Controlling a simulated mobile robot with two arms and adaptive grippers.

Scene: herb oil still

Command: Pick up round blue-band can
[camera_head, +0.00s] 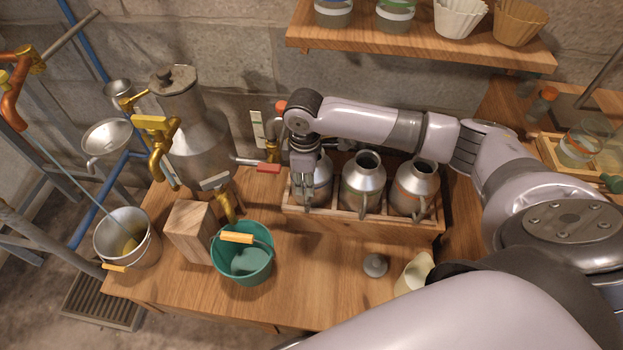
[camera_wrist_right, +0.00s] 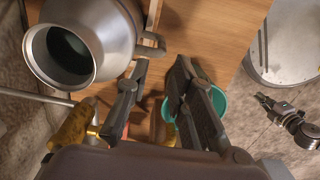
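Three grey metal cans with round open mouths stand in a wooden rack (camera_head: 300,216): a left can (camera_head: 323,172), a middle can (camera_head: 363,178) and a right can (camera_head: 413,185). The right can shows a brownish band. My left gripper is not in view.
A green bucket (camera_head: 243,262) and a wooden block (camera_head: 188,232) stand left of the rack. A metal still (camera_head: 195,135) with brass taps is behind them. A grey stopper (camera_head: 375,265) and a cream cup (camera_head: 414,273) are in front. A shelf (camera_head: 420,45) hangs above.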

